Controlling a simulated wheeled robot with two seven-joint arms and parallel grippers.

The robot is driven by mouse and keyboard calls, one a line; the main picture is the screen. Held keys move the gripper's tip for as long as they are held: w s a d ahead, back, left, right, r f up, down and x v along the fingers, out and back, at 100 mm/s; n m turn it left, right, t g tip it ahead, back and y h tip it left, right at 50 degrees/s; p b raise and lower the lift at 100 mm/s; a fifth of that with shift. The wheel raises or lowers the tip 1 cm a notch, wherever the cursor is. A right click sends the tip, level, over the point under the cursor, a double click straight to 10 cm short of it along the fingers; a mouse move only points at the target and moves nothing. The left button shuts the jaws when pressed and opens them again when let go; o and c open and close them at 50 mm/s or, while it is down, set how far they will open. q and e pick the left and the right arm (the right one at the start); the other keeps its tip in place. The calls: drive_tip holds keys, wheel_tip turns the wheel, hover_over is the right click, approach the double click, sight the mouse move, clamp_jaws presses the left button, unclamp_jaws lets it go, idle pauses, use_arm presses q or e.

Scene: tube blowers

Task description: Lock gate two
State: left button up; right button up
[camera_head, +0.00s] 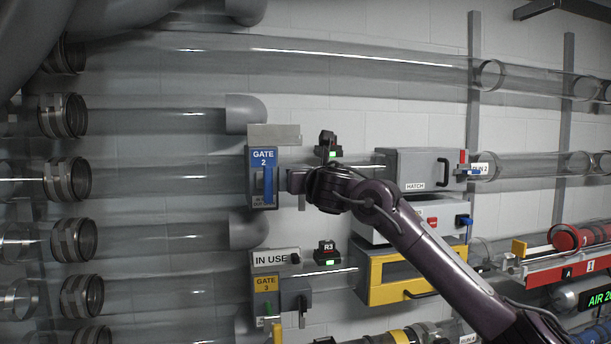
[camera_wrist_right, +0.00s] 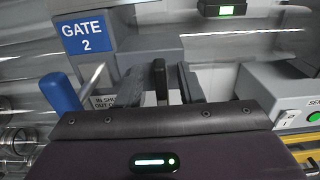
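Gate two (camera_head: 262,198) is a grey box with a blue "GATE 2" label on a clear tube; the label (camera_wrist_right: 87,36) also shows in the right wrist view. A blue upright handle (camera_head: 268,184) is on its front; in the right wrist view the handle (camera_wrist_right: 62,93) stands left of my fingers. My right gripper (camera_head: 293,181) is at the box's right side. In the right wrist view its two dark fingers (camera_wrist_right: 160,88) are apart, with a dark upright piece (camera_wrist_right: 159,76) between them and gaps on both sides. My left gripper is not in view.
Gate three (camera_head: 266,283) is below, with an "IN USE" plate (camera_head: 275,258) above it. A grey hatch box (camera_head: 415,169) and a yellow-framed box (camera_head: 410,278) are to the right. A small black unit with a green light (camera_head: 328,148) sits above my right gripper.

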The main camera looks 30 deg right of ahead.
clamp_jaws()
drive_tip(key=shift+m, duration=0.3)
drive_tip(key=m+b, duration=0.1)
drive_tip(key=m, duration=0.4)
drive_tip(key=d+f+m+b, duration=0.1)
drive_tip(key=m, duration=1.1)
drive_tip(key=shift+s+d+f+b, duration=0.15)
drive_tip(key=shift+f+b, duration=0.05)
drive_tip(key=shift+b, duration=0.2)
drive_tip(key=shift+m, duration=0.3)
drive_tip(key=shift+o, duration=0.2)
unclamp_jaws()
